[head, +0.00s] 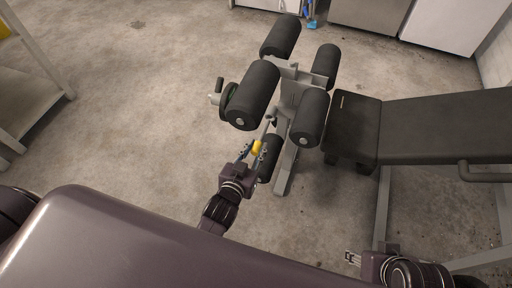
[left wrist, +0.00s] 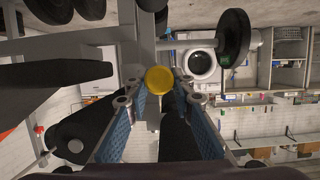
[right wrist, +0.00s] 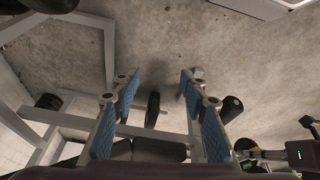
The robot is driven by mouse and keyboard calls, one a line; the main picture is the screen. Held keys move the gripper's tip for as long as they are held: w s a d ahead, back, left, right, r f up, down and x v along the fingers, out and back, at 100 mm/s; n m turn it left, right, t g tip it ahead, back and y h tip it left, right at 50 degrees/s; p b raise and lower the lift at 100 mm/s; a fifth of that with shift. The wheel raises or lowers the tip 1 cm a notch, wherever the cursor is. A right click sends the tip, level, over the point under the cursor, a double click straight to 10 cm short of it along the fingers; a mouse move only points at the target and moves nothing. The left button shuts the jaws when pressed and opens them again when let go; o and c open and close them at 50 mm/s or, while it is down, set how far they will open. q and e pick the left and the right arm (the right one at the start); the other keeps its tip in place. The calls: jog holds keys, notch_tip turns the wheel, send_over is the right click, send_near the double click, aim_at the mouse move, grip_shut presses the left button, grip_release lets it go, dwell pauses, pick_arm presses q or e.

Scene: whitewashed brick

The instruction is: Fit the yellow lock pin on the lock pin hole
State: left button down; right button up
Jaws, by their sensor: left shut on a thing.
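The yellow lock pin (head: 257,147) is held between the fingertips of my left gripper (head: 254,151), beside the lower part of the bench's grey upright frame (head: 283,160). In the left wrist view its round yellow head (left wrist: 159,79) faces the camera between the two blue-padded fingers, in front of a grey post (left wrist: 137,45). The pin's shaft and the lock pin hole are hidden, so I cannot tell whether the pin is in the hole. My right gripper (head: 352,258) is low at the right, empty; its fingers stand apart in the right wrist view (right wrist: 158,85).
Several black foam rollers (head: 257,90) surround the upright, one close to my left gripper. The black padded bench (head: 430,125) extends to the right. A shelf (head: 35,95) stands at the left, with white cabinets (head: 455,25) at the back. The floor left of the bench is clear.

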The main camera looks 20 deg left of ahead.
aim_at(266, 125)
jog(key=shift+s+d+f+g, duration=0.15)
jog(key=shift+s+g, duration=0.15)
jog(key=shift+s, duration=0.3)
pick_arm(q)
jog(key=shift+p, duration=0.4)
pick_arm(e)
jog(key=shift+w+r, duration=0.1)
jog(key=shift+r, duration=0.3)
pick_arm(q)
jog(key=shift+w, duration=0.7)
jog(key=shift+w, duration=0.3)
jog(key=shift+w+d, duration=0.1)
jog(key=shift+w, duration=1.8)
pick_arm(e)
jog(key=shift+f, duration=0.25)
pick_arm(q)
jog(key=shift+w+b, duration=0.5)
jog(key=shift+w, duration=0.85)
pick_arm(e)
jog(key=shift+w+f, duration=0.15)
jog(key=shift+w, duration=0.05)
pick_arm(q)
jog(key=shift+w+d, duration=0.1)
jog(key=shift+w, duration=0.15)
pick_arm(e)
jog(key=shift+w, duration=0.3)
